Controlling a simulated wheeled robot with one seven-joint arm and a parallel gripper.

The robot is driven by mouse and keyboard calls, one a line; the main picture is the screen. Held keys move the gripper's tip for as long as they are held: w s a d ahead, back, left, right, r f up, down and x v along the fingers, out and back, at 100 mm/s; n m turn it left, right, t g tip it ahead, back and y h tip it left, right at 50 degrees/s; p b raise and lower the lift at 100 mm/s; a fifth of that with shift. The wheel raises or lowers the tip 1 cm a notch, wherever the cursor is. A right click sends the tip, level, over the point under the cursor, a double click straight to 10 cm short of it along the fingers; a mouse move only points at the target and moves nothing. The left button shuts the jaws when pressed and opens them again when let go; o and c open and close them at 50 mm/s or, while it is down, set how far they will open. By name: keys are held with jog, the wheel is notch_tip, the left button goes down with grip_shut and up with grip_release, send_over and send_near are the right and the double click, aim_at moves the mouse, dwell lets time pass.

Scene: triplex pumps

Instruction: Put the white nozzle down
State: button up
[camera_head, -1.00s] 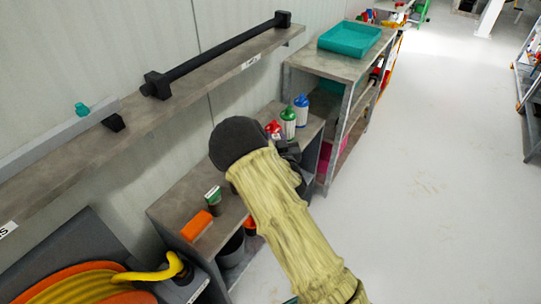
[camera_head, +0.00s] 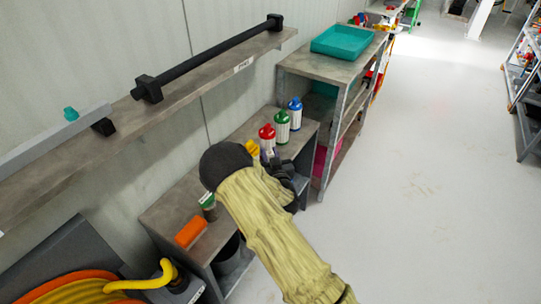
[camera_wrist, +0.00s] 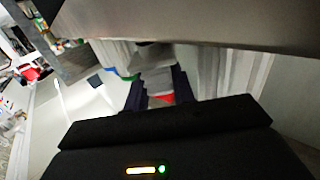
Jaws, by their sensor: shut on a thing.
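My gripper (camera_wrist: 159,92) shows in the wrist view as two dark fingers shut on a pale grey-white piece, which I take to be the white nozzle (camera_wrist: 156,74). A small red patch shows just below it, between the fingers. In the head view my gripper (camera_head: 284,174) is dark and partly hidden behind my arm, over or close to the front of the low grey bench (camera_head: 233,183). The nozzle cannot be made out in the head view, so I cannot tell whether it touches the bench.
On the bench stand red (camera_head: 267,136), green (camera_head: 282,128) and blue (camera_head: 295,114) topped bottles, a yellow item (camera_head: 252,148), a green-topped item (camera_head: 208,204) and an orange block (camera_head: 191,231). A teal tray (camera_head: 342,41) sits on the shelf unit beyond.

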jog(key=shift+f, duration=0.1)
jog(key=shift+f, duration=0.1)
jog(key=o, duration=0.7)
jog(key=shift+w, duration=0.1)
jog(key=shift+r, duration=0.2)
jog(key=v, duration=1.2)
jog(key=shift+p, duration=0.4)
